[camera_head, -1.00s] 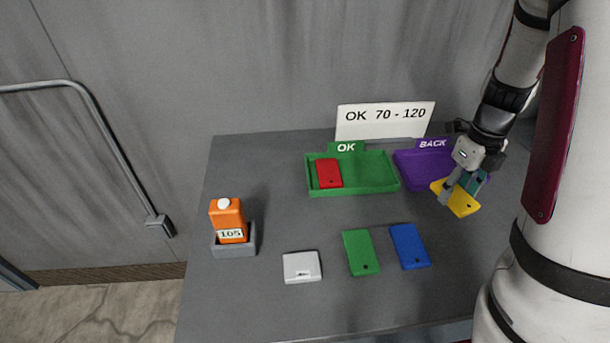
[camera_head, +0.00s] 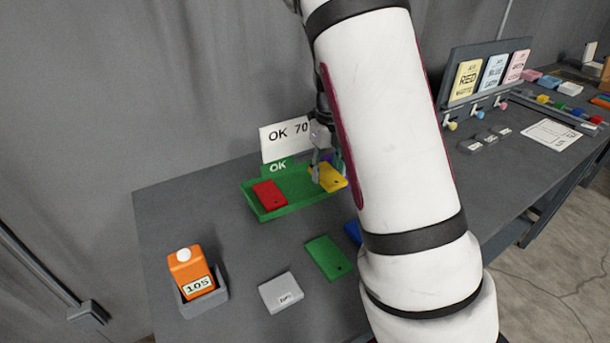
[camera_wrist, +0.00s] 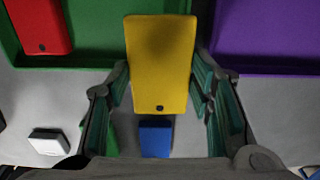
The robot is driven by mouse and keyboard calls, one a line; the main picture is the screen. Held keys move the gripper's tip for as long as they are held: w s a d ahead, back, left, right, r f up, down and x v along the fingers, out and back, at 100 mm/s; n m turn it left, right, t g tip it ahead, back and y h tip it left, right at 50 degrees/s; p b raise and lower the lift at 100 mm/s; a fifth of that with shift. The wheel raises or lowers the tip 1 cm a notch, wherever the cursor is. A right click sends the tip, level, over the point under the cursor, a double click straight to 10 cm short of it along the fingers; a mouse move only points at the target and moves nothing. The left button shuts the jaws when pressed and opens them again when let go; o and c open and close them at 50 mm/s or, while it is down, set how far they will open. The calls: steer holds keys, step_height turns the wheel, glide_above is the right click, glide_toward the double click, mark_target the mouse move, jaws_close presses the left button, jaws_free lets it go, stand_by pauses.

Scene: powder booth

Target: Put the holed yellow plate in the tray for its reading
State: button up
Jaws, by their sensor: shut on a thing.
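My gripper (camera_head: 317,165) is shut on the holed yellow plate (camera_head: 332,178), which also fills the middle of the wrist view (camera_wrist: 160,60) between both fingers, its hole toward me. The plate is held at the right end of the green OK tray (camera_head: 268,213); I cannot tell its exact height. A red plate (camera_head: 269,193) lies in that tray's left part. The purple BACK tray (camera_wrist: 265,40) is mostly hidden behind my arm in the head view. The orange gauge (camera_head: 190,268) reads 105. The sign (camera_head: 285,138) shows "OK 70", its right part hidden; earlier it read "OK 70 - 120".
A green plate (camera_head: 328,257) and a partly hidden blue plate (camera_head: 353,232) lie in front of the trays. A white block (camera_head: 281,292) lies beside the gauge's grey holder (camera_head: 205,303). Coloured cards (camera_head: 493,73) stand on the bench at right.

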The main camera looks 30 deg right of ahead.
mark_target(310, 167)
steer(key=w, duration=0.1)
steer(key=w+a, duration=0.1)
steer(key=w, duration=0.1)
steer(key=w+a, duration=0.1)
steer(key=shift+w+a+f, duration=0.15)
steer(key=shift+w+f, duration=0.05)
steer(key=shift+w, duration=0.05)
steer(key=shift+w+a+f, duration=0.15)
steer(key=shift+w+f, duration=0.05)
steer(key=shift+f, duration=0.7)
steer(key=shift+w+a+f, duration=0.1)
steer(key=shift+w+f, duration=0.1)
steer(key=shift+f, duration=0.7)
steer(key=shift+f, duration=0.1)
steer(key=o, duration=1.1)
steer(key=shift+f, duration=0.1)
steer(key=shift+o, duration=0.2)
